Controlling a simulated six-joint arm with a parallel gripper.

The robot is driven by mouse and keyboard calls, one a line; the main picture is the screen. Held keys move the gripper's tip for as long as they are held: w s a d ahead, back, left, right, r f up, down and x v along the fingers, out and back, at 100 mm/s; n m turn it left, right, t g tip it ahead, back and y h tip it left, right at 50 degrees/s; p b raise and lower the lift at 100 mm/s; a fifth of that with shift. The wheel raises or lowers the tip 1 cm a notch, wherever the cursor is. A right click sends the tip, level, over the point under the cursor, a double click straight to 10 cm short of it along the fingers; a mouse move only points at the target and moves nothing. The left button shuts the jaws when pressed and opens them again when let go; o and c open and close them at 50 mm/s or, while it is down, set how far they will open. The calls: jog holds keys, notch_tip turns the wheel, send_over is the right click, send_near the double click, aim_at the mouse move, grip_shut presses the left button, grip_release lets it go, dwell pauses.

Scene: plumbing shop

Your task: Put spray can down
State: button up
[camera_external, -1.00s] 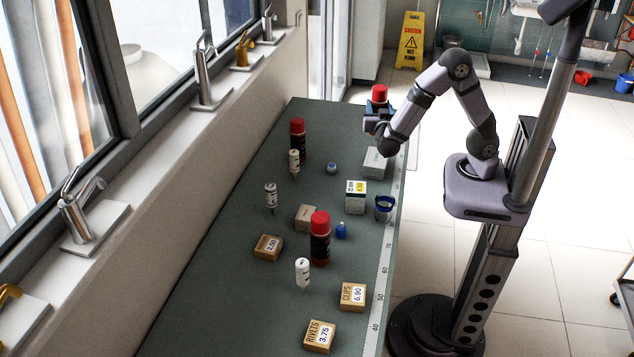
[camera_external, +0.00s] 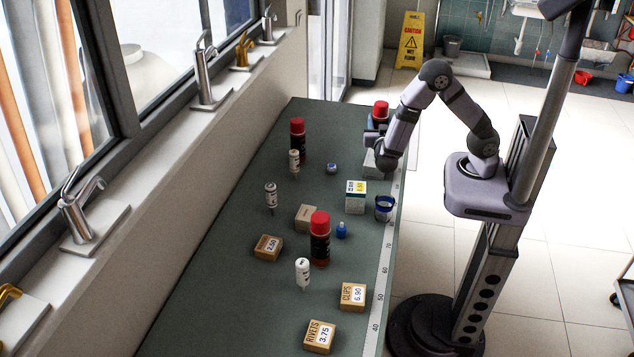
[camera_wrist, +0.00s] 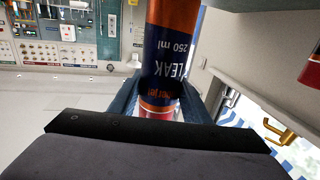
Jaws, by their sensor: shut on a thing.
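A spray can with a red cap (camera_external: 380,108) is upright at the far right end of the green table. My gripper (camera_external: 374,130) is around it and shut on it. In the external view its lower part is hidden behind my gripper and wrist, so I cannot tell whether its base touches the table. In the wrist view the can (camera_wrist: 168,55) shows an orange and dark blue label reading "250 ml" and "LEAK". It stands between the two blue fingers of my gripper (camera_wrist: 160,108).
The green table (camera_external: 230,275) holds two other red-capped cans, one (camera_external: 298,140) at the back left and one (camera_external: 320,240) nearer. A grey box (camera_external: 375,165), a white-yellow box (camera_external: 356,197) and a blue tape roll (camera_external: 384,208) are close to my gripper. Several small cartons stand nearer.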

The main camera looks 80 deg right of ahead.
aim_at(382, 117)
jog(key=shift+f, duration=2.05)
jog(key=shift+f, duration=0.15)
jog(key=o, duration=1.2)
jog(key=shift+o, duration=0.2)
jog(key=shift+a, duration=0.1)
jog(key=a+r+b, duration=0.1)
jog(key=a+r, duration=0.1)
jog(key=s+a+r+b, duration=0.1)
jog(key=a+r, duration=0.1)
jog(key=r, duration=0.1)
jog(key=shift+a+r, duration=0.3)
jog(key=shift+a, duration=0.05)
jog(key=shift+r, duration=0.85)
